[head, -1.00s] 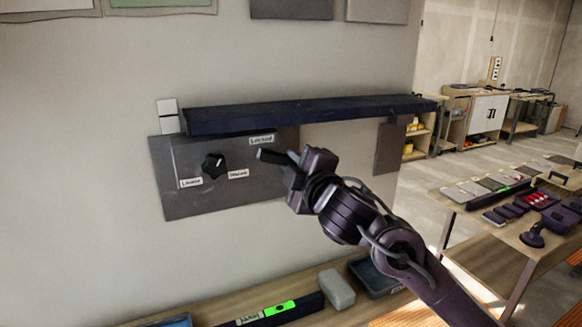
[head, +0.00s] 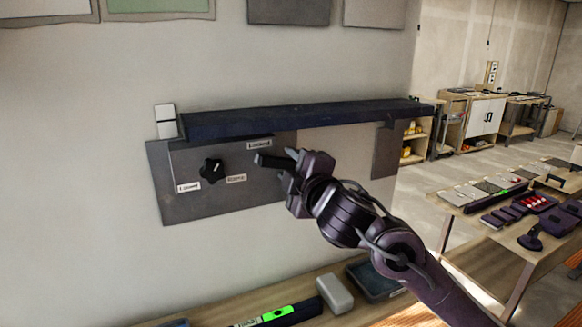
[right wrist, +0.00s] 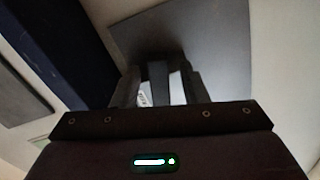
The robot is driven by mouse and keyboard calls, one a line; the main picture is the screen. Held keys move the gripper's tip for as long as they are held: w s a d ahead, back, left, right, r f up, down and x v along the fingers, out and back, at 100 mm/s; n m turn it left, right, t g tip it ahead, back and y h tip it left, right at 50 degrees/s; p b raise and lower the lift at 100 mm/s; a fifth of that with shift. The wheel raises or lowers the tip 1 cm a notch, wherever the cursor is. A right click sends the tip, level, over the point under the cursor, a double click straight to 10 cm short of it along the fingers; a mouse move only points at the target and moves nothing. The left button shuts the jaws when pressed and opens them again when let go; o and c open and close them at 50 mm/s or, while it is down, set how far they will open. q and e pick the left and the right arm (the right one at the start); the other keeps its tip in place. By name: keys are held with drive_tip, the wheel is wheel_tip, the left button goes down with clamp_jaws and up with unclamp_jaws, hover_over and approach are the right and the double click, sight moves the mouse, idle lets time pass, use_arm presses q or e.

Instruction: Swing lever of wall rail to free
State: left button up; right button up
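The wall rail is a long dark blue bar (head: 310,118) on the wall, above a grey panel (head: 215,205) with a black knob (head: 211,169) and small white labels. A dark bar that looks like the lever (head: 270,160) sticks out leftward from my right gripper (head: 290,168), just below a label. In the right wrist view, a dark upright piece, seemingly the lever (right wrist: 158,82), stands between the fingers of the right gripper (right wrist: 160,85), with light gaps on both sides. The fingers look open around it. The lever's pivot is hidden. My left gripper is not in view.
Below is a wooden bench (head: 225,305) with a dark device with a green display (head: 278,313), a white block (head: 335,293) and a dark tray (head: 375,278). A second grey plate (head: 385,150) hangs under the rail's right end. A table with tools stands at right.

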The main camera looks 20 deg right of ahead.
drive_tip(key=shift+s, duration=0.1)
drive_tip(key=shift+s, duration=0.4)
drive_tip(key=s, duration=0.6)
drive_tip(key=shift+s+d, duration=0.15)
drive_tip(key=shift+s, duration=0.25)
